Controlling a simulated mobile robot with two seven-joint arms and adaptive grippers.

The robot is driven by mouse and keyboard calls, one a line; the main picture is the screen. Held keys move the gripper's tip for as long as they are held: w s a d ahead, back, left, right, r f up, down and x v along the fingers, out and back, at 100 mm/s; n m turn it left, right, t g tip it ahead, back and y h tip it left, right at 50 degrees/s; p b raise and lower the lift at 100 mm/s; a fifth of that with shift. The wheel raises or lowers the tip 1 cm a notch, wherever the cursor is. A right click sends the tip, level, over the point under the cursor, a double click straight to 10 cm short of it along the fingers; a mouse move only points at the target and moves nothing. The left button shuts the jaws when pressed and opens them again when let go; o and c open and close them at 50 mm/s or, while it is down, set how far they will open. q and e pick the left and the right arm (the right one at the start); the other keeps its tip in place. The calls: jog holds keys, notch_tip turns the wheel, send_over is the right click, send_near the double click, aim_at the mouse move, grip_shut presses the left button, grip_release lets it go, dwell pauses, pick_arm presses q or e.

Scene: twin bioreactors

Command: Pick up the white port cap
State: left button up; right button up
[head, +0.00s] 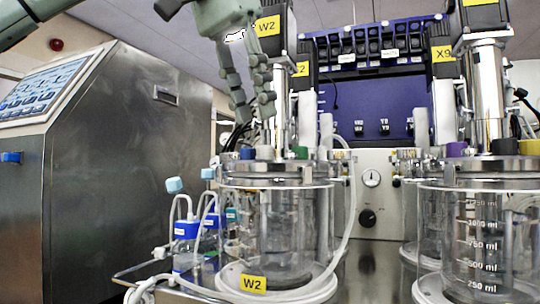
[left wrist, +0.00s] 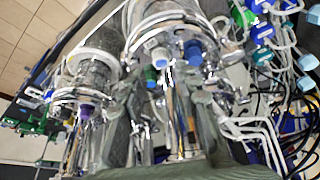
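My left gripper (head: 254,110) hangs fingers-down above the lid of the left glass vessel (head: 275,235), marked W2. Its fingers are spread and nothing shows between them. In the left wrist view the fingers (left wrist: 160,130) stand apart on either side of the vessel's metal column. A pale, whitish cap (left wrist: 160,57) sits on the lid beside a blue cap (left wrist: 193,52) and a green cap (left wrist: 151,76). In the head view the lid bears a blue cap (head: 247,153), a tan cap (head: 264,153) and a green cap (head: 300,152). I cannot tell for sure which is the white port cap. My right gripper does not show.
A second vessel (head: 475,240) with a purple cap (head: 457,149) stands at the right. The metal column (head: 281,110) and white tubing (head: 350,200) crowd the left lid. Small blue-capped bottles (head: 187,232) stand left of it. A steel cabinet (head: 130,170) fills the far left.

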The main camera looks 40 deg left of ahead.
aim_at(265, 157)
pick_arm(q)
jog(key=x, duration=0.5)
jog(key=shift+a, duration=0.1)
jog(key=shift+w+f, duration=0.1)
jog(key=shift+f, duration=0.05)
jog(key=shift+c, duration=0.2)
jog(key=c, duration=0.6)
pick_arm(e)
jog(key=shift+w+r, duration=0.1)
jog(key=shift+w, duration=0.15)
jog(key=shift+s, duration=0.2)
